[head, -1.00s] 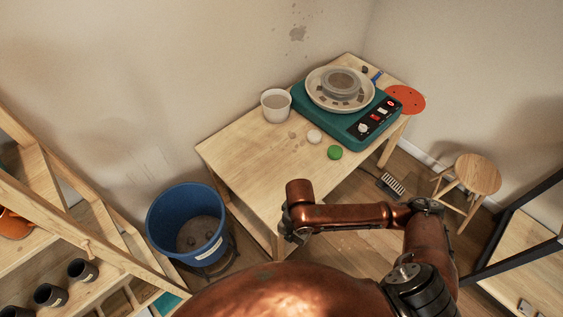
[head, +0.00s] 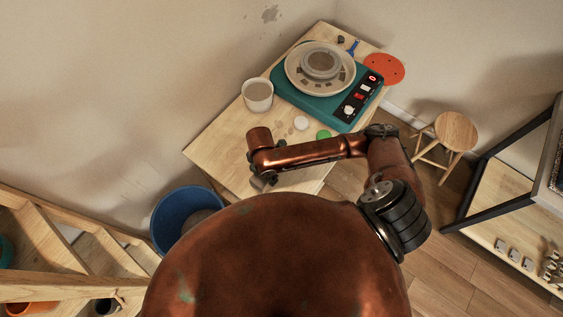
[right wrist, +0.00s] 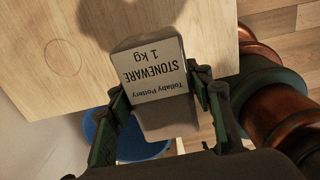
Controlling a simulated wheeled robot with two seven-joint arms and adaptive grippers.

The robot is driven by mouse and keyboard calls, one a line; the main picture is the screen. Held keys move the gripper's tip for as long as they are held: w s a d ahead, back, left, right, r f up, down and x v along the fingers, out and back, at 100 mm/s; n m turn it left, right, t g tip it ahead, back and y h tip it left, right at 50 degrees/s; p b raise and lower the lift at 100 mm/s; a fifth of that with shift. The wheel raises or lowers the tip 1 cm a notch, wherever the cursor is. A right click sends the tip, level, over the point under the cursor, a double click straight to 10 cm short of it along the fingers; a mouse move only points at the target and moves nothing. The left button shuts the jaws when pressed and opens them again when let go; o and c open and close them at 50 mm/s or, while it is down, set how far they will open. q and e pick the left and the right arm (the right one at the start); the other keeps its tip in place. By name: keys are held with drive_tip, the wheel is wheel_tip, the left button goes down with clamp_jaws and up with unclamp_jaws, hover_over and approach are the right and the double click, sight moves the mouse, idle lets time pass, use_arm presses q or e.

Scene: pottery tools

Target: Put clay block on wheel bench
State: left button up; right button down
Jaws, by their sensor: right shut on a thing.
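The clay block (right wrist: 155,72) is a grey wrapped block labelled "STONEWARE 1 kg" in the right wrist view. My right gripper (right wrist: 157,90) is shut on it, with one finger on each side. The wheel bench (head: 207,152) is a light wooden table, and its top also shows in the right wrist view (right wrist: 45,85). The block is held near the bench's front edge, with a shadow on the top beyond it; its height is hard to judge. In the head view my right arm hides most of the gripper and block. My left gripper is not in view.
The teal pottery wheel (head: 340,108) stands at the bench's far end. A white cup (head: 257,95), a white disc (head: 301,123) and a green disc (head: 323,134) are near it. A blue bucket (head: 172,220) stands below. The bench's near-left part is clear.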

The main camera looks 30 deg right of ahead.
drive_tip(key=w+d+f, duration=0.1)
drive_tip(key=d+f, duration=0.1)
drive_tip(key=d, duration=0.1)
drive_tip(key=w+d+f, duration=0.2)
drive_tip(key=d+f, duration=0.1)
drive_tip(key=w+d+f, duration=0.1)
drive_tip(key=d+f, duration=0.1)
drive_tip(key=d, duration=0.1)
drive_tip(key=shift+w+d+f, duration=0.2)
drive_tip(key=shift+w+d, duration=0.1)
drive_tip(key=shift+d, duration=0.1)
drive_tip(key=shift+w+d+f, duration=0.2)
drive_tip(key=shift+d+f, duration=0.25)
drive_tip(key=shift+f, duration=0.15)
drive_tip(key=shift+w+d+f, duration=0.1)
drive_tip(key=shift+d+f, duration=0.05)
drive_tip(key=shift+f, duration=1.5)
drive_tip(key=shift+f, duration=0.1)
drive_tip(key=c, duration=1)
unclamp_jaws()
drive_tip(key=shift+f, duration=0.1)
drive_tip(key=shift+o, duration=0.2)
wheel_tip(320, 180, up, 12)
